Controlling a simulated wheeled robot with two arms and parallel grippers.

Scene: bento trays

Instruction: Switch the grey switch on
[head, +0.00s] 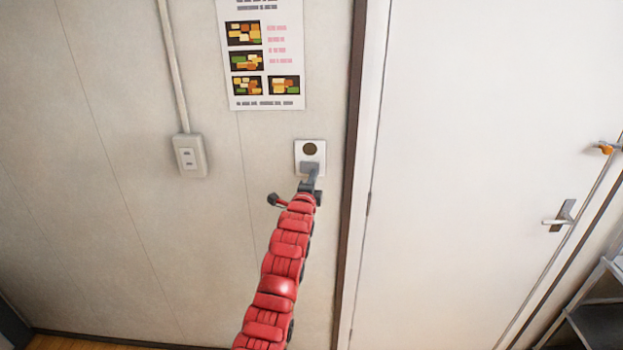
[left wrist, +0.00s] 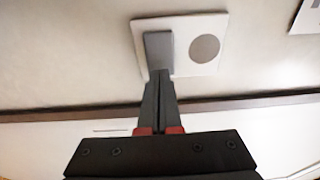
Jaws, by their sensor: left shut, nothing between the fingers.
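The grey switch (head: 308,167) is a small rectangular block on a white wall plate (head: 298,146). It sits below a dark round spot (head: 310,149) on the same plate. In the left wrist view the grey switch (left wrist: 159,47) stands out from the plate (left wrist: 181,22), with the round spot (left wrist: 204,48) to its right. My left gripper (head: 313,174) is shut and empty, with its tips at the switch. In the left wrist view the fingertips (left wrist: 158,74) overlap the switch's near end; I cannot tell whether they touch it. My right gripper is out of view.
A bento poster (head: 264,55) hangs above. A dark door frame (head: 352,150) and white door (head: 470,150) with a lever handle (head: 560,216) are on the right. A rack (head: 600,318) stands lower right.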

